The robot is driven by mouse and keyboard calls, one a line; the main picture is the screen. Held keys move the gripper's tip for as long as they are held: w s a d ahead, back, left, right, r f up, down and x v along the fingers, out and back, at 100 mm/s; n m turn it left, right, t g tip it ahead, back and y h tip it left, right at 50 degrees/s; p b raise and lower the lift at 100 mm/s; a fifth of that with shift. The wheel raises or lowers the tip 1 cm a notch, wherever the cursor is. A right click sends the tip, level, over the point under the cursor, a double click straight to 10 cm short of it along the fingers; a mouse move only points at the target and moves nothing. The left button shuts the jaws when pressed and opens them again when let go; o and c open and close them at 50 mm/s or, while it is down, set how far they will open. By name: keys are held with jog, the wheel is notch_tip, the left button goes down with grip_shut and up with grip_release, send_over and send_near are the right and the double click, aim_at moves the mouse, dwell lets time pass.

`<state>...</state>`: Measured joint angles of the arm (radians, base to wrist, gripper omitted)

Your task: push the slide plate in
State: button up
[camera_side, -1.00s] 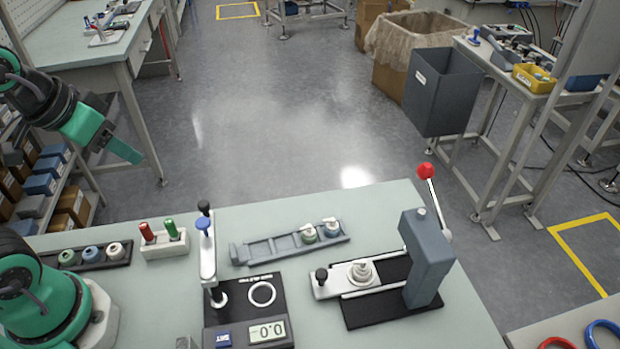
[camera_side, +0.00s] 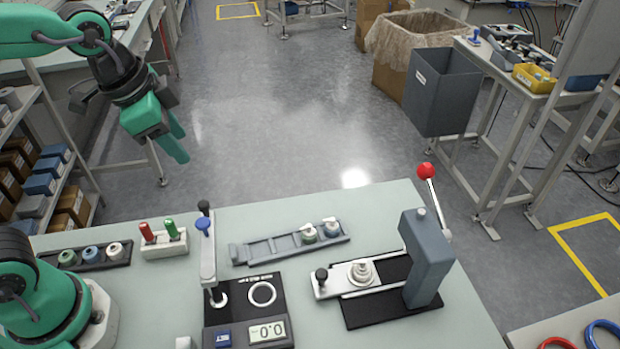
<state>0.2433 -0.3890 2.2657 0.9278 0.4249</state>
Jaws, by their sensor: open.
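The slide plate (camera_side: 336,283) is a pale metal plate on the black base of the press, with a dark knob (camera_side: 321,274) at its left end. A whitish round part (camera_side: 361,272) sits on the plate. The plate sticks out to the left of the grey press body (camera_side: 427,258). The press lever with its red ball (camera_side: 425,170) points up. My gripper (camera_side: 178,148) is open and empty, high at the upper left, well away from the plate. Its fingers point down and to the right.
A black gauge with a display (camera_side: 267,331) and a blue-topped post stands left of the press. A grey tray (camera_side: 290,243) with two capped parts lies behind. A rack of rings (camera_side: 92,256) and a red-and-green-handled holder (camera_side: 163,243) stand at the left. The air above the table is clear.

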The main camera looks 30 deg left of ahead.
jog(key=w+d+f+m+g, duration=0.1)
jog(key=w+d+f+m, duration=0.1)
jog(key=d+m, duration=0.3)
jog(key=w+d+f+m+g, duration=0.1)
jog(key=w+d+f+m, duration=0.15)
jog(key=d, duration=0.45)
jog(key=m+g+y, duration=0.1)
jog(key=m+g, duration=0.1)
jog(key=m, duration=0.7)
send_near(322, 273)
jog(key=shift+s+a, duration=0.1)
jog(key=shift+a, duration=0.05)
jog(key=shift+f, duration=0.2)
jog(key=shift+f, duration=0.1)
jog(key=shift+f, duration=3.75)
grip_shut()
